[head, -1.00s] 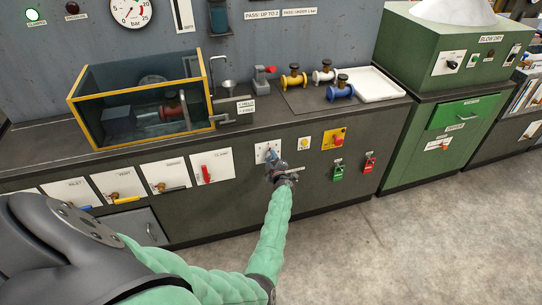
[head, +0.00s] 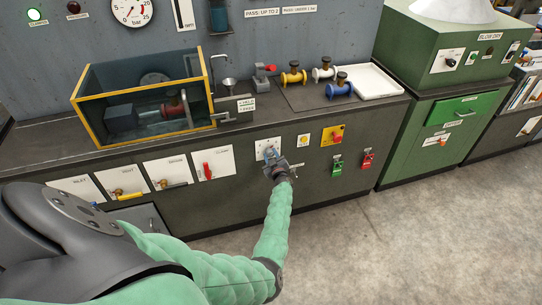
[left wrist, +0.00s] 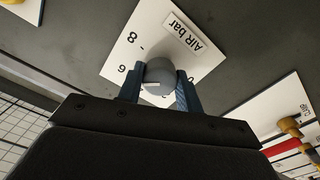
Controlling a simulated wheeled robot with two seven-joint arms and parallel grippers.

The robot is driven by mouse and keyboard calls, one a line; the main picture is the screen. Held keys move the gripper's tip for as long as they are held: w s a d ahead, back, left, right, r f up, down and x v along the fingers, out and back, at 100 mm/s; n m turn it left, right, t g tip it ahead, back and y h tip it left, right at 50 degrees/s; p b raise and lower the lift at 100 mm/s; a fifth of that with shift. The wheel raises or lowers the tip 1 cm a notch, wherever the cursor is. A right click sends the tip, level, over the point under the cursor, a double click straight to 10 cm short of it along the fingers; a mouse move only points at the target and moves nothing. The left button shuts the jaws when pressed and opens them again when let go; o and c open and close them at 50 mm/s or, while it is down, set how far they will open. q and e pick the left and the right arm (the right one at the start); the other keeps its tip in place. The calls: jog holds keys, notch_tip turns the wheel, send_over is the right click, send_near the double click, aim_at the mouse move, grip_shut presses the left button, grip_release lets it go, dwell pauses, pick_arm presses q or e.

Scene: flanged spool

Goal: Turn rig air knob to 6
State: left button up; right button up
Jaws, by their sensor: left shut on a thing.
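The rig air knob (left wrist: 160,70) is a round grey knob on a white plate (head: 260,146) on the dark cabinet front. In the left wrist view the plate reads "AIR bar" upside down, with a few scale digits beside the knob. In the head view the gripper mostly hides the knob. My right gripper is not in view.
A red-handled valve plate (head: 208,165) is left of the air plate. The glass tank (head: 140,102) and spools (head: 340,88) stand on the bench above.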

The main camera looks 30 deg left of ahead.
pick_arm(q)
jog(key=shift+d+f, duration=0.1)
jog(key=o, duration=1)
